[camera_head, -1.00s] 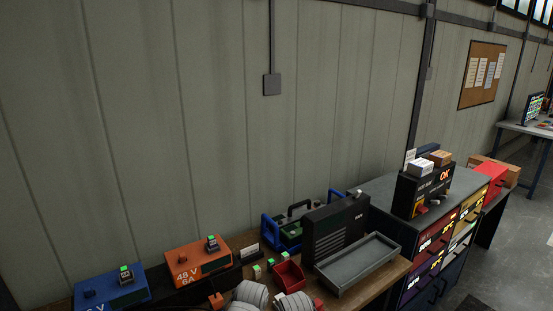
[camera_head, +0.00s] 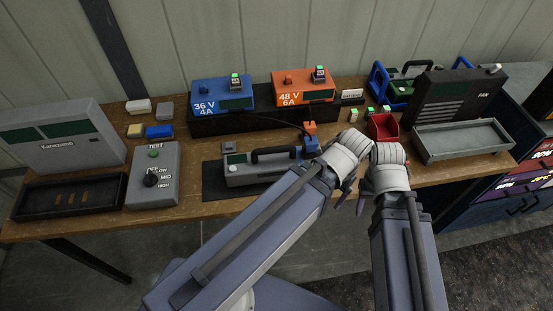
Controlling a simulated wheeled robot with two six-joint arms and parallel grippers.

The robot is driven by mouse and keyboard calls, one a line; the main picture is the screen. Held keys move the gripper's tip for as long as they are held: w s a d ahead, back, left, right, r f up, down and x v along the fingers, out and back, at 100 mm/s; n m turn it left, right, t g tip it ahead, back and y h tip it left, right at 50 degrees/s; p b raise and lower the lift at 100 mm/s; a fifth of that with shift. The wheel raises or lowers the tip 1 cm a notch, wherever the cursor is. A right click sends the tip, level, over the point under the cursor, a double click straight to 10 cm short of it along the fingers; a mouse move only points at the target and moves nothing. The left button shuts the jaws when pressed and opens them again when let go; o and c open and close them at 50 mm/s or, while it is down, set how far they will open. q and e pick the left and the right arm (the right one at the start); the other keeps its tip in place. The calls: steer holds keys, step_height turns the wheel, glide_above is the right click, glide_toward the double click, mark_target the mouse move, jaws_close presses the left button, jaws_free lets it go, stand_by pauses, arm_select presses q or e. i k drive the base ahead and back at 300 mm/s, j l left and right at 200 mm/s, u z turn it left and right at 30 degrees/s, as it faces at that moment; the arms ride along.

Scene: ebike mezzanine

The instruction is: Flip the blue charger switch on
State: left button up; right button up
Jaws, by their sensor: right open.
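The blue charger (camera_head: 208,97), marked 36 V 4A, sits at the back of the wooden bench, left of the orange charger (camera_head: 290,97), marked 48 V 6A. The orange one carries a similar switch (camera_head: 319,75). My left gripper (camera_head: 346,185) and right gripper (camera_head: 366,196) are close together over the bench's front edge, right of and nearer than the blue charger, touching neither charger. The right gripper is open. The left fingers are mostly hidden behind its wrist.
A grey battery pack (camera_head: 250,172) with a black handle lies in front of the chargers. A grey knob box (camera_head: 153,185) and Kanazuma unit (camera_head: 65,140) stand left. A red bin (camera_head: 383,127), grey tray (camera_head: 461,140) and FAN box (camera_head: 457,95) stand right.

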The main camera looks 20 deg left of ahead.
mark_target(203, 88)
steer(key=u, duration=1.3)
steer(key=k+z, duration=0.3)
steer(key=k, duration=0.15)
steer(key=k+z, duration=0.3)
steer(key=k, duration=0.2)
